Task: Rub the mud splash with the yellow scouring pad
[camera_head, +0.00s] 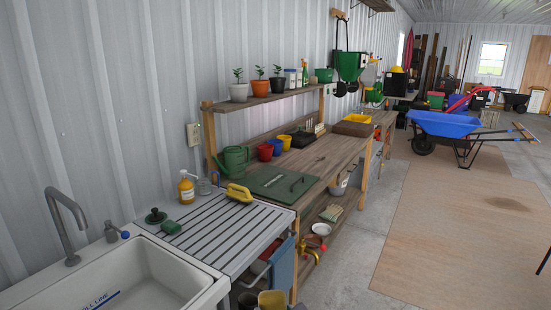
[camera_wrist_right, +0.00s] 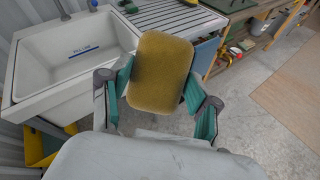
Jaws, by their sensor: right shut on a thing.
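The yellow scouring pad (camera_wrist_right: 161,72) is a mustard-coloured slab with rounded corners. It sits between the green fingers of my right gripper (camera_wrist_right: 158,86), which is shut on it. The pad is held up in front of the sink and draining board, with grey floor behind its lower part. A dark brown smudge (camera_head: 507,203) lies on the tan floor panel at the right in the head view; I cannot tell for sure that it is the mud splash. My left gripper is not in view. I cannot clearly make out my right gripper in the head view.
The white sink (camera_head: 130,279) and slatted draining board (camera_head: 212,230) stand at the front left. A yellow item (camera_head: 239,193) lies on the board. The wooden workbench (camera_head: 330,157) holds several pots. A blue wheelbarrow (camera_head: 445,124) stands behind. The tan floor panel (camera_head: 440,240) is mostly clear.

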